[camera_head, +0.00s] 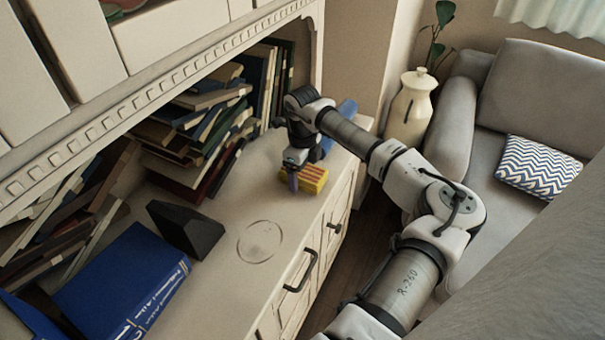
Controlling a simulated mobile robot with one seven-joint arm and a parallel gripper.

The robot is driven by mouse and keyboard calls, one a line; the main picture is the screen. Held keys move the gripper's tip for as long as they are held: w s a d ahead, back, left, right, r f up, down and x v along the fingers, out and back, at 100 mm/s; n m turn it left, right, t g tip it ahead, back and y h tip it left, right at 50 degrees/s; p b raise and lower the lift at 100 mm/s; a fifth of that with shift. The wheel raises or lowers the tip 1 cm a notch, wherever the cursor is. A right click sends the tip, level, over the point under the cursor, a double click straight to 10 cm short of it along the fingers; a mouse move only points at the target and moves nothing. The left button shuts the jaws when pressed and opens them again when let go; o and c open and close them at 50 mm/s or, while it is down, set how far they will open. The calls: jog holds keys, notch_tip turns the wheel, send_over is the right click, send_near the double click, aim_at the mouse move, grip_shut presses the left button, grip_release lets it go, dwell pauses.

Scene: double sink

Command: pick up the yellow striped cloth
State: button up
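The yellow striped cloth (314,177) looks like a small folded block, yellow with reddish stripes. It lies on the cabinet top near its front edge. My gripper (293,182) points down at the cloth's left end, its fingers overlapping the cloth in the picture. I cannot tell whether the fingers touch it or whether they are open or shut. The gripper hides part of the cloth's left side.
Stacked books (200,135) fill the shelf behind. A dark wedge (186,229), a round plate-like outline (260,241) and a big blue book (122,282) are on the cabinet top (226,206). A vase (411,104) and sofa (520,85) stand right.

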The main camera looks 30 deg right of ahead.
jog(key=c, duration=0.8)
jog(key=shift+c, duration=0.2)
notch_tip(320, 180, up, 10)
jog(key=shift+r+b, duration=0.1)
jog(key=shift+b, duration=1.15)
